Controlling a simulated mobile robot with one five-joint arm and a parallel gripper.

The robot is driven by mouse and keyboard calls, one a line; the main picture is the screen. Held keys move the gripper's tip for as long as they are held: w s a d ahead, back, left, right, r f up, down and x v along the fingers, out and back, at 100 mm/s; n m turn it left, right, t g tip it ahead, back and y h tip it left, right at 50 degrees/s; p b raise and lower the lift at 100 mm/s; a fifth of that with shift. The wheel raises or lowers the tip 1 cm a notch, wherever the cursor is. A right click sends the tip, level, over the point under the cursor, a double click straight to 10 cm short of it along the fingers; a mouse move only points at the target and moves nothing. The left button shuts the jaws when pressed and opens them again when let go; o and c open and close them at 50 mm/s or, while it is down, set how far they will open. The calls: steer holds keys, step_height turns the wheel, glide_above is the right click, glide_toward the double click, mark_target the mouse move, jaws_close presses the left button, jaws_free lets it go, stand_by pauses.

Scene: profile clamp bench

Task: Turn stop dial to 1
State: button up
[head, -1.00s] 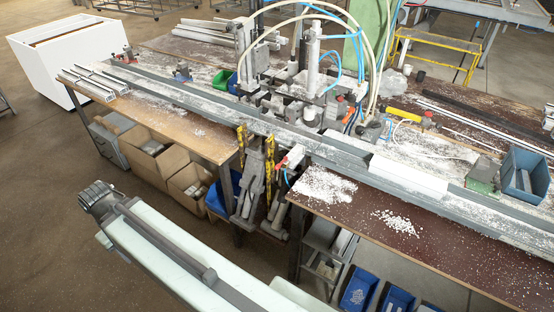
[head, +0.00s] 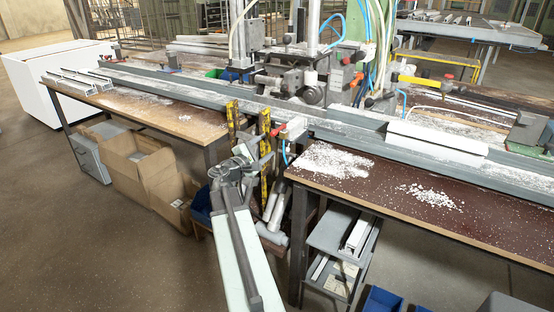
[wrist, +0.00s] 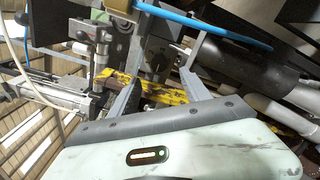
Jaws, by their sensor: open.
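My gripper (head: 246,160) is in front of the gap between the two bench tops, below the long grey rail. In the wrist view my gripper (wrist: 168,62) is open, its two fingers spread and pointing at the bench mechanism. A dark round knob (wrist: 157,62) on a dark plate shows between the fingers, beyond them; it looks like the stop dial. Its marks are too small to read, so its setting cannot be told. I see nothing between the fingers that they touch. In the head view I cannot make out the dial.
Yellow strips (head: 232,122) hang at the gap, close to my gripper. Cardboard boxes (head: 145,165) stand below the left bench top. The floor at the front left is clear.

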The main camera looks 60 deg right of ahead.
steer(key=d, duration=0.8)
steer(key=shift+s+d, duration=0.15)
steer(key=shift+c, duration=0.4)
steer(key=c, duration=1)
steer(key=shift+a, duration=0.2)
jaws_close()
steer(key=shift+d, duration=0.15)
